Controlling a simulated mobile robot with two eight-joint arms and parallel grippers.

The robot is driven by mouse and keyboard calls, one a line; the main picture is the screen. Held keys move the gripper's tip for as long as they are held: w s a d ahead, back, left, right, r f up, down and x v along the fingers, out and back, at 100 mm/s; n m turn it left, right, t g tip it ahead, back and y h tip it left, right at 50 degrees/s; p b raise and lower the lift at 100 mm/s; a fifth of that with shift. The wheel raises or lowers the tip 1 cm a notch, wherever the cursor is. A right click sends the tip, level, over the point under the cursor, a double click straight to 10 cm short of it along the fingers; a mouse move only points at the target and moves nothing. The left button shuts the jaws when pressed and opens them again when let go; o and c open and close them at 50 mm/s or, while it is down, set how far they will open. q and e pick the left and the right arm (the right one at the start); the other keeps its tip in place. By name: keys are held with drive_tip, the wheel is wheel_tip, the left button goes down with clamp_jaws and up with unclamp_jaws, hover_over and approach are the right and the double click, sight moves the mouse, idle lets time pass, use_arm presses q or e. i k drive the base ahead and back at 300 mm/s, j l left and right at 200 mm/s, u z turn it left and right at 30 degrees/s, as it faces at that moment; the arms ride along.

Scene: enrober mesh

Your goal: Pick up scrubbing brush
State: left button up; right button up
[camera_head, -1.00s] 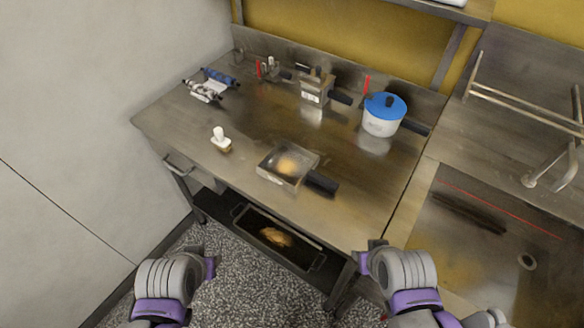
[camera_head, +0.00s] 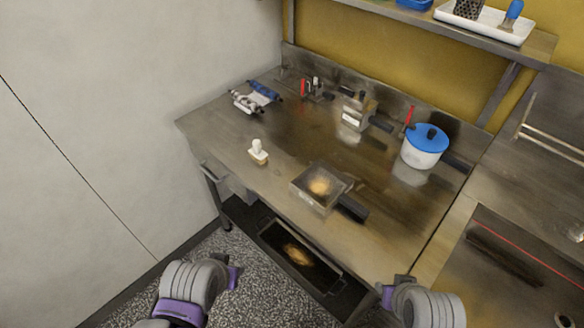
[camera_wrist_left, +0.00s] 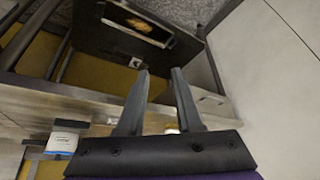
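The scrubbing brush (camera_head: 258,152) stands on the steel table toward its left front edge, with a white knob handle on a tan base. My left gripper (camera_head: 236,278) is low in front of the table, below and apart from the brush. In the left wrist view its two dark fingers (camera_wrist_left: 158,75) are spread with nothing between them. I cannot pick out the brush clearly in that view. My right gripper (camera_head: 386,295) is near the table's front right corner; its fingers are not clear and no object shows in it.
A square pan (camera_head: 321,187) with a dark handle sits right of the brush. A blue-lidded white pot (camera_head: 424,148), a small metal box (camera_head: 355,114) and a blue-and-white item (camera_head: 254,97) stand farther back. A dark tray (camera_head: 300,256) is under the table.

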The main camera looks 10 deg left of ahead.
sight(257, 155)
drive_tip(key=i+j+z, duration=0.15)
drive_tip(key=j+z, duration=0.2)
drive_tip(key=i+j+z, duration=0.15)
drive_tip(key=j+z, duration=0.55)
drive_tip(key=i+j, duration=0.05)
drive_tip(key=j, duration=0.05)
